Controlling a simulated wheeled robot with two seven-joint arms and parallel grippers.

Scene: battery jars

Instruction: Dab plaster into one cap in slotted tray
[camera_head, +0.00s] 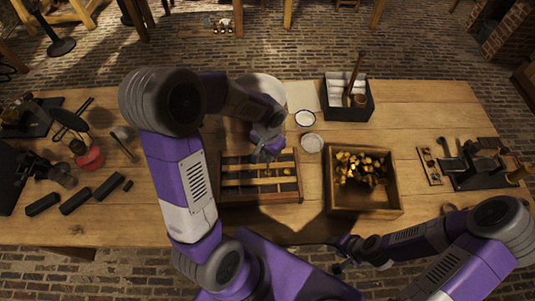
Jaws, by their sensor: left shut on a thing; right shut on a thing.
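The slotted tray (262,198) is a wooden-framed dark tray with pale cross slats, on the middle of the table near its front edge. Small pale spots sit along its slats, too small to tell as caps. My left gripper (267,152) is over the tray's back edge, shut on a thin tool that I can barely make out. My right gripper (340,262) is low at the table's front edge, shut on a small dark object that I cannot identify. A white bowl (262,84), partly hidden by my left arm, stands behind the tray. No plaster is clearly visible.
A black box (349,103) holds white jars and a brush-like handle. Clear table lies at the back right.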

